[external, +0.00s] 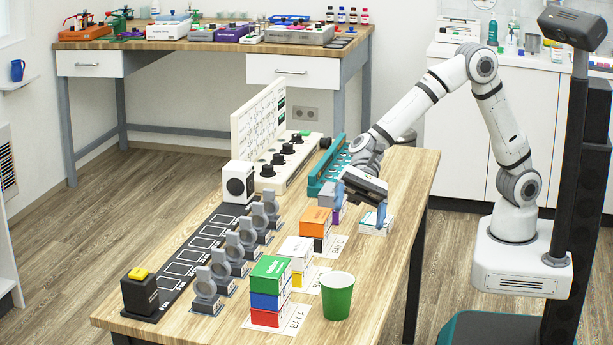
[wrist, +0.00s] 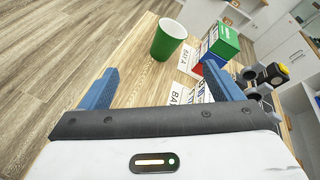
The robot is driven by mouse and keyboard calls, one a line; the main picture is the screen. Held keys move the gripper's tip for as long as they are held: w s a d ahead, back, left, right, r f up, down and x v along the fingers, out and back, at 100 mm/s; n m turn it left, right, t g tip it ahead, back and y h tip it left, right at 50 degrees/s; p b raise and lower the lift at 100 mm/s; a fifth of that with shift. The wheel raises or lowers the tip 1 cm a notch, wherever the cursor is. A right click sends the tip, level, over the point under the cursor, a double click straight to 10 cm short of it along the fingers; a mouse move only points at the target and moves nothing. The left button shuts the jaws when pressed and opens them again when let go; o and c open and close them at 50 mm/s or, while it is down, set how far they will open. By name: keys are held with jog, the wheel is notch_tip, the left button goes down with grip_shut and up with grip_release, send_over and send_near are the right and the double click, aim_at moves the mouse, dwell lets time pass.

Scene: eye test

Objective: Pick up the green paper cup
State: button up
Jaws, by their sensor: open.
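The green paper cup (external: 337,297) stands upright near the front right edge of the wooden table (external: 370,270), to the right of a stack of boxes. It also shows in the wrist view (wrist: 168,40), upright near the table edge and beyond my fingertips. My gripper (external: 361,210) is farther back over the table, near the orange-topped stack, apart from the cup. In the wrist view its two blue fingers (wrist: 164,82) are spread wide with nothing between them.
A green, blue and red box stack (external: 271,272) stands just left of the cup. Stacks topped white (external: 297,248) and orange (external: 315,222) stand farther back. Grey stands (external: 205,285) line the left. The table right of the cup is bare.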

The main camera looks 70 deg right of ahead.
aim_at(333, 300)
jog(key=a+f+m+y+b, duration=0.1)
jog(key=a+f+m, duration=0.1)
jog(key=a, duration=0.3)
jog(key=a+f+m+t+y+b, duration=0.1)
jog(key=a+f+m+b, duration=0.1)
jog(key=a+f, duration=0.2)
jog(key=a+f+m+y+b, duration=0.1)
jog(key=a+f+m+y, duration=0.1)
jog(key=a, duration=0.4)
jog(key=shift+w+a+f+m, duration=0.1)
jog(key=shift+a+f+m, duration=0.1)
jog(key=shift+f+m, duration=0.35)
jog(key=a, duration=0.2)
jog(key=a+b, duration=0.1)
jog(key=a, duration=0.5)
jog(key=shift+s+f, duration=0.1)
jog(key=shift+s, duration=0.2)
jog(key=c, duration=1)
